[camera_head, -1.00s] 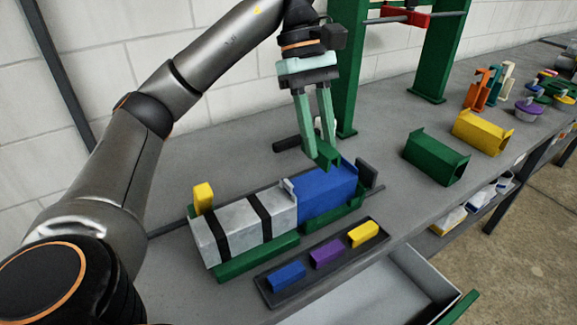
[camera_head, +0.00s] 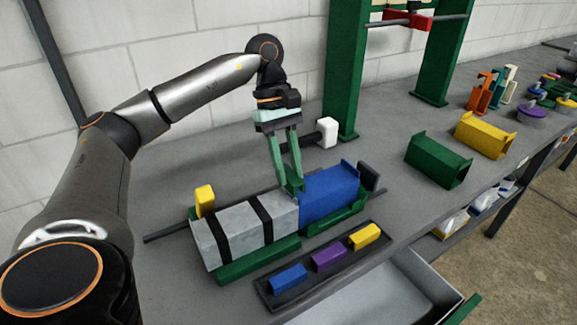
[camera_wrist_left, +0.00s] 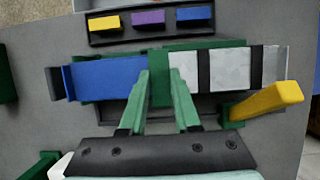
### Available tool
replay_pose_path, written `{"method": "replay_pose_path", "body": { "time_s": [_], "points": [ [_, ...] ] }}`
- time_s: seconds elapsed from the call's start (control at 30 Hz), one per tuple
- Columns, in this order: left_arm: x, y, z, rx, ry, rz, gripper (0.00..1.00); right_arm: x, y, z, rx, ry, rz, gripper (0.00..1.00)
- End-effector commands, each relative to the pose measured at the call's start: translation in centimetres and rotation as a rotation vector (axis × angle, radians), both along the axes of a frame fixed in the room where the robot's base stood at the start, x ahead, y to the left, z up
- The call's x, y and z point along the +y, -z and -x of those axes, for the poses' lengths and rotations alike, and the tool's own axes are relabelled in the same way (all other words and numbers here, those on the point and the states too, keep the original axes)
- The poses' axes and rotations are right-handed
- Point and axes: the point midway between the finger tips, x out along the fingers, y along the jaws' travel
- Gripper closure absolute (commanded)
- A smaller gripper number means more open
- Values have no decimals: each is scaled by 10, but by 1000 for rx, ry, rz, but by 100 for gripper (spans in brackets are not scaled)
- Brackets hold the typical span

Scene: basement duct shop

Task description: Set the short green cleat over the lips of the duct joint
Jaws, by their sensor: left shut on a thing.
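My left gripper (camera_head: 290,178) is shut on the short green cleat (camera_head: 293,189), at the joint between the grey strapped duct (camera_head: 233,228) and the blue duct (camera_head: 329,190). In the left wrist view the cleat (camera_wrist_left: 160,80) lies across the gap between the blue duct (camera_wrist_left: 105,77) and the grey duct (camera_wrist_left: 226,69). The cleat and fingers hide the lips of the joint. I cannot tell whether the cleat is down over them or just above. Both ducts lie in a green cradle (camera_head: 258,263). My right gripper is not in view.
A dark tray (camera_head: 266,292) in front holds blue, purple and yellow cleats. A yellow block (camera_head: 204,198) stands behind the grey duct. Green (camera_head: 436,160) and yellow (camera_head: 483,135) duct pieces stand to the right. A green frame (camera_head: 349,80) rises behind. A drawer (camera_head: 385,295) is open at the front.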

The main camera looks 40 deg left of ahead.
Motion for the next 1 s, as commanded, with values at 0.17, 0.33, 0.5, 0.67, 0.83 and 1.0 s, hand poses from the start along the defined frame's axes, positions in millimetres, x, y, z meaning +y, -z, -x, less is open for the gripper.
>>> {"method": "replay_pose_path", "body": {
  "time_s": [0.17,0.33,0.5,0.67,0.83,1.0],
  "points": [
    [0,2,0,0,0,0,100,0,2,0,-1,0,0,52],
    [0,8,0,1,0,1,100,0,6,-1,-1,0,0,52],
    [-1,12,0,0,1,1,100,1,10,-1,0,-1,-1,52],
    [0,11,0,0,0,0,64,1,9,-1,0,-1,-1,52],
    [0,11,0,1,0,0,45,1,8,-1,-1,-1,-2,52],
    [0,11,0,1,0,0,39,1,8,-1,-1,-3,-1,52]
  ]
}}
